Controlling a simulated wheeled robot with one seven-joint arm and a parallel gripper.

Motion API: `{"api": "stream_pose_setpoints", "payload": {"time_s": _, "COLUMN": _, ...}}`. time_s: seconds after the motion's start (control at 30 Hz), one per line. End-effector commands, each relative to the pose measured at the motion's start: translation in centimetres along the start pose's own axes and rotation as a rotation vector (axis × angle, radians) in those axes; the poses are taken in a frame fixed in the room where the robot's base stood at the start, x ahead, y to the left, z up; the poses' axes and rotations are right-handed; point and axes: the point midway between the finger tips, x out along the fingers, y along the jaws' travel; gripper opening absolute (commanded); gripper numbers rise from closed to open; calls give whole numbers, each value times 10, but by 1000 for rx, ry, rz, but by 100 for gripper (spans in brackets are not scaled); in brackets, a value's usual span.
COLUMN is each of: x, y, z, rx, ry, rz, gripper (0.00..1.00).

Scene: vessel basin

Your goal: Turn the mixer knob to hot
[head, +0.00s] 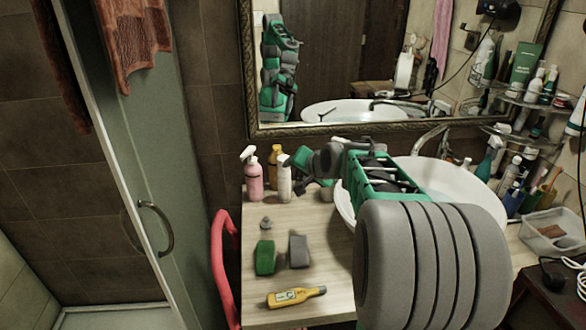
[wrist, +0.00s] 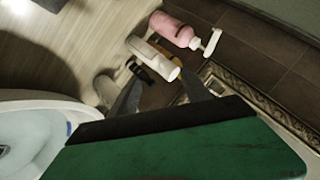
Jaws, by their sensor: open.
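The chrome mixer (head: 432,138) stands behind the far right side of the white basin (head: 475,188). Its knob is too small and partly covered to read its setting. My gripper (head: 300,166) is to the left of the mixer, above the counter by the basin's left rim, near the bottles. In the wrist view my open gripper (wrist: 160,94) has its two grey fingers apart, with a white bottle (wrist: 155,58) beyond them. The basin (wrist: 35,140) shows at the left there, with a small blue mark by its rim. I cannot make out the mixer in the wrist view.
A pink bottle (head: 253,177) and an amber bottle (head: 275,162) stand on the wooden counter (head: 290,222). The mirror (head: 350,125) is behind; crowded shelves (head: 535,100) are right.

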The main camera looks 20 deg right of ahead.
Motion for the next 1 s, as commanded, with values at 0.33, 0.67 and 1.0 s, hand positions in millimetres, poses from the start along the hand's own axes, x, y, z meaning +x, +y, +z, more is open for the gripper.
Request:
{"api": "stream_pose_setpoints", "payload": {"time_s": 0.33, "x": -14, "y": -14, "z": 24, "rx": 81, "ry": -56, "rz": 41, "gripper": 56}}
{"api": "stream_pose_setpoints", "payload": {"time_s": 0.67, "x": -14, "y": -11, "z": 27, "rx": -11, "ry": -72, "rz": 48, "gripper": 56}}
{"api": "stream_pose_setpoints", "payload": {"time_s": 1.0, "x": -65, "y": 130, "z": 156, "rx": -388, "ry": -539, "rz": 383, "gripper": 56}}
